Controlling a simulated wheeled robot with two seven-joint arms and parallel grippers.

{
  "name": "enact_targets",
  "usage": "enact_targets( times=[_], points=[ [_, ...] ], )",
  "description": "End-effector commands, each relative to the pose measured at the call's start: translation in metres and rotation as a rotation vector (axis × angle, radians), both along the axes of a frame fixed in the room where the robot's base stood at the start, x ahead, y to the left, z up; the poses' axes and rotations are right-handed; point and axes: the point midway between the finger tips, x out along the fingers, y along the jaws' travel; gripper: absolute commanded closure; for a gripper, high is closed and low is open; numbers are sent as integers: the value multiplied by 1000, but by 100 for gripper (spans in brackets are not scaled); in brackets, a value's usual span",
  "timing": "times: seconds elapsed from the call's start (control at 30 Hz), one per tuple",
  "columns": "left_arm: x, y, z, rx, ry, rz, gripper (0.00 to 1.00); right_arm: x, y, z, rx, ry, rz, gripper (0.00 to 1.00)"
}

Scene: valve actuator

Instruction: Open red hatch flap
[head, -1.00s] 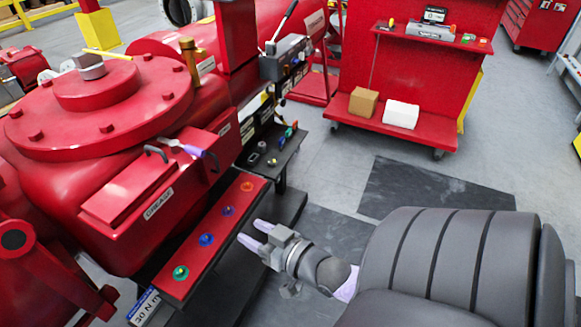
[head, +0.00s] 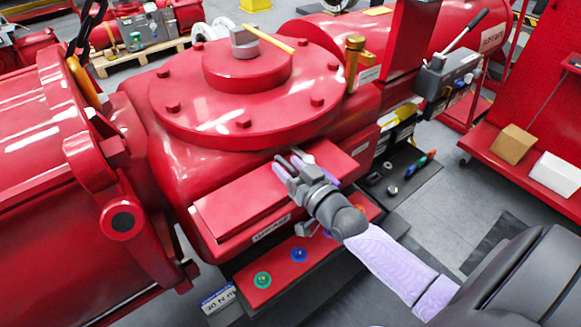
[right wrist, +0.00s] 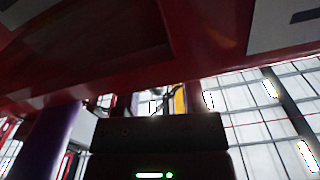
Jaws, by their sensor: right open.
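The red hatch flap (head: 235,208) is a flat red lid on the box at the front of the large red valve body. It looks closed, lying flat above the "GREASE" label (head: 271,229). My right gripper (head: 287,165) is over the flap's back right part, fingers spread and pointing toward the round cover. It hides the flap's handle area, and I cannot tell whether it touches. In the right wrist view a red surface (right wrist: 200,65) fills the top, close to the camera, and a purple finger (right wrist: 55,138) shows at left. My left gripper is not in view.
The round bolted cover (head: 205,105) rises behind the flap. Below the flap is a red ledge with coloured knobs, including a green one (head: 262,280) and a blue one (head: 299,255). A red cart with a cardboard box (head: 512,144) stands at right.

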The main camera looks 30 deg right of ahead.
Motion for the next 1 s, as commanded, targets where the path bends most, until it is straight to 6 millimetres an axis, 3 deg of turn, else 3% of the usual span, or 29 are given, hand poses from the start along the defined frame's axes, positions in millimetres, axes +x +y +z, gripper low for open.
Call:
enact_targets(
  times=[0.07,0.33,1.0],
  points=[
    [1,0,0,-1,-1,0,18,0,0,0,0,0,0,47],
    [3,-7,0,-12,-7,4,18,-1,0,0,0,0,0,100],
    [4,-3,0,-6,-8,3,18,-1,0,0,1,1,0,100]
  ],
)
